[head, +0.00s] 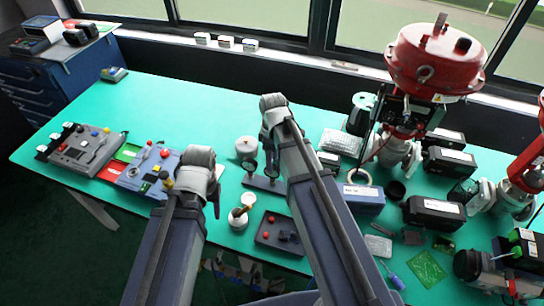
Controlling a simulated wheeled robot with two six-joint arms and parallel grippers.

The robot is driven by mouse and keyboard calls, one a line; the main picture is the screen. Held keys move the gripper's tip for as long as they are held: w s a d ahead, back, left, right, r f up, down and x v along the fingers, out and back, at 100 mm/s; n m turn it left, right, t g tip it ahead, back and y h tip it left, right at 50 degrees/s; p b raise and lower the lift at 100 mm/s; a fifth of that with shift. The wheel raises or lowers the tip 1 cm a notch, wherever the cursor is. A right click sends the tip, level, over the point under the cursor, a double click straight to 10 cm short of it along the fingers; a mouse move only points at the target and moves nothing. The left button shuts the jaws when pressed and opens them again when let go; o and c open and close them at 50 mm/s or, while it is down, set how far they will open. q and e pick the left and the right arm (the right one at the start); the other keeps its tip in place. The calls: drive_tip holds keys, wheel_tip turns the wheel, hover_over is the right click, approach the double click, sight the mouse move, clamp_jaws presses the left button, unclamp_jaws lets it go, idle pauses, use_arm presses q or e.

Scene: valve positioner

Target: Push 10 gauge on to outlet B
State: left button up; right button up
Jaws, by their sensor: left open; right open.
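My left gripper (215,193) is open above the green bench, just right of a grey-blue positioner unit (150,170) with red, yellow and black fittings. My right gripper (269,150) is open, above a dark stand (265,184). A small dark round part (249,164) that looks like a gauge is at the stand's left end. I cannot read a 10 on it. I cannot tell which fitting is outlet B; my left wrist hides the unit's right edge. A second, darker positioner unit (86,147) lies further left. Neither gripper visibly holds anything.
A white round container (246,147), a white pot with a wooden-coloured top (238,219) and a dark tray with red and blue parts (279,233) are close to my grippers. A red-topped valve (436,58) and several boxes crowd the right.

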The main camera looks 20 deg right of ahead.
sight(273, 172)
use_arm(q)
drive_tip(key=shift+f+b, duration=3.85)
drive_tip(key=shift+f, duration=0.1)
use_arm(e)
drive_tip(key=shift+f, duration=3.95)
use_arm(q)
drive_tip(key=shift+r, duration=0.1)
use_arm(e)
clamp_jaws()
